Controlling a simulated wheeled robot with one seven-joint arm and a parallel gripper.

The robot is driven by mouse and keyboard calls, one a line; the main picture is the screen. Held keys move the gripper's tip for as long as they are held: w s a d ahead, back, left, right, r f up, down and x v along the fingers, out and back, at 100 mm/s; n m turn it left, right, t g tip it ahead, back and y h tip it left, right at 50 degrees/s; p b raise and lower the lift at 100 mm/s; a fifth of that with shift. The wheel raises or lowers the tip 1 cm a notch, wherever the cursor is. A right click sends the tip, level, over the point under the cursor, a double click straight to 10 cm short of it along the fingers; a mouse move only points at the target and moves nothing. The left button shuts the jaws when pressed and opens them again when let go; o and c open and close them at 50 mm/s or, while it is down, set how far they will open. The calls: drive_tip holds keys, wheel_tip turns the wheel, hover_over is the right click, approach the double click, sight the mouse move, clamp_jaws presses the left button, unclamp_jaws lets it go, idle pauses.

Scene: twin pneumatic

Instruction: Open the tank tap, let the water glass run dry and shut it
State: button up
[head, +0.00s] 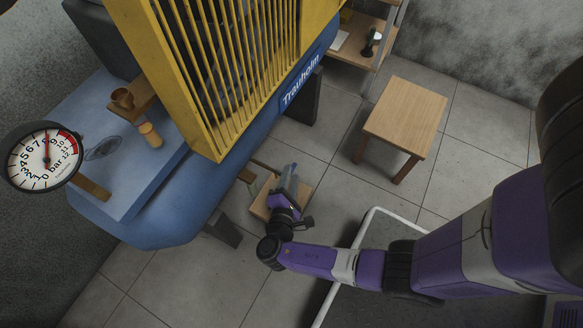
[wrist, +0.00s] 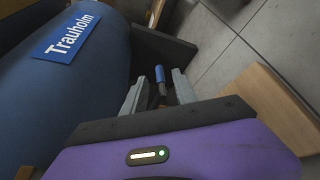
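The blue tank (head: 175,205), with a Trauholm label, fills the left of the head view and also the left of the wrist view (wrist: 75,95). In the wrist view a short blue-ended lever (wrist: 160,76), which looks like the tap handle, stands between the fingers of my gripper (wrist: 158,90). The fingers are apart, with a gap on either side of the lever. In the head view my gripper (head: 287,176) is low beside the tank's lower edge and hides the tap. I cannot make out the water glass or any flowing water.
A wooden board (head: 258,206) lies low under my gripper. A wooden stool (head: 405,112) stands on the tiled floor at right. The yellow guard (head: 205,137) rises above the tank. A pressure gauge (head: 43,158) is at far left. Dark tank feet (head: 304,100) stand nearby.

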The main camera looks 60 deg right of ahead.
sight(293, 168)
drive_tip(key=shift+b+x, duration=0.45)
drive_tip(key=shift+x, duration=1.55)
clamp_jaws()
